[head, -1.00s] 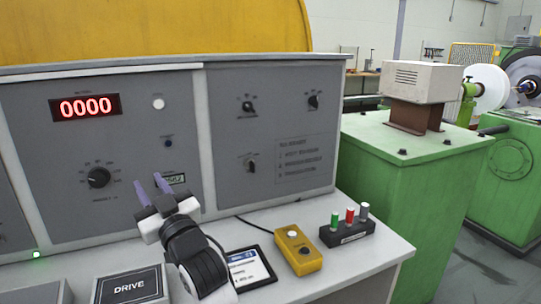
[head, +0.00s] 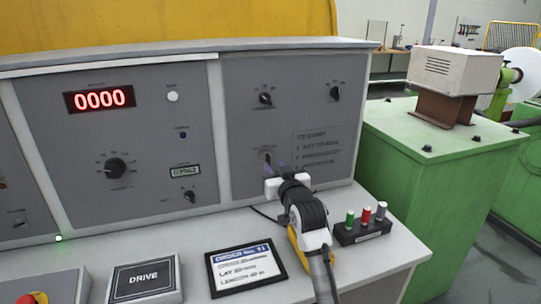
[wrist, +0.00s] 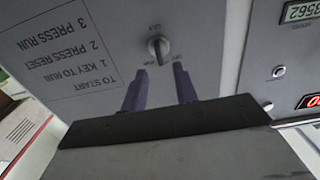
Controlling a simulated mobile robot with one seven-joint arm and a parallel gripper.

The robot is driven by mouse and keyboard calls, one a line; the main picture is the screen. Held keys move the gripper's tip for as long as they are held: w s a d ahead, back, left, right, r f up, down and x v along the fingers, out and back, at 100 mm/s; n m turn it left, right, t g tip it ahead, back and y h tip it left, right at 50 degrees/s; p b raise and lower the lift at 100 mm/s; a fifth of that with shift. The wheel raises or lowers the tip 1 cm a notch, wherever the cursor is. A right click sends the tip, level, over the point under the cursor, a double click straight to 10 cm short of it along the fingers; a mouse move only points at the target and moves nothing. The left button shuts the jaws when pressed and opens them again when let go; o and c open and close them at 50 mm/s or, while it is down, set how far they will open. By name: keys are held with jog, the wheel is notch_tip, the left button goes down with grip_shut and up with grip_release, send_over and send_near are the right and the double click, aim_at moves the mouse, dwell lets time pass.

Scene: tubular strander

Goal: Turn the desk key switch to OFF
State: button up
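The key switch (head: 266,157) is a small light metal knob on the right-hand grey desk panel, left of the printed start steps. In the wrist view, turned upside down, the key switch (wrist: 158,47) shows whole, its grip roughly upright in the picture. Its small labels are too blurred to read for sure. My gripper (head: 276,165) is in front of the panel at the switch, partly covering the area below it. In the wrist view my gripper (wrist: 160,75) is open and empty, its two purple fingers apart and the knob just beyond and between their tips.
Two black knobs (head: 265,99) sit higher on the same panel. On the desk top are a pushbutton block (head: 362,231), an order tablet (head: 245,268) and a DRIVE plate (head: 145,278). A green cabinet (head: 420,190) stands right of the desk.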

aim_at(267, 159)
jog(key=p+x, duration=0.1)
jog(key=x, duration=0.4)
grip_shut()
